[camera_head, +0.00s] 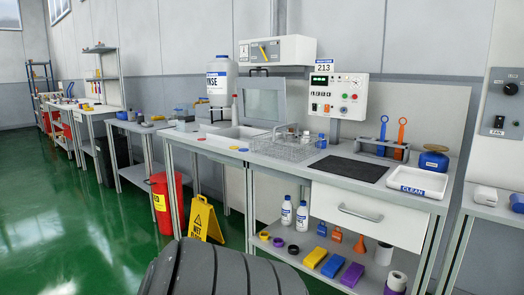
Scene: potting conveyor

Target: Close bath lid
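The bath lid (262,103) is a grey framed panel standing raised, nearly upright, at the back of the bench. The bath (236,133) is set in the white bench top in front of and below it, and its opening is uncovered. The lid's hinge line is too small to make out. Neither of my grippers is in this view.
A wire basket (287,148) with clear glassware stands right of the bath. A dark mat (349,168) and a CLEAN tray (417,183) lie right. A yellow sign (204,219) and red bin (164,203) stand on the floor.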

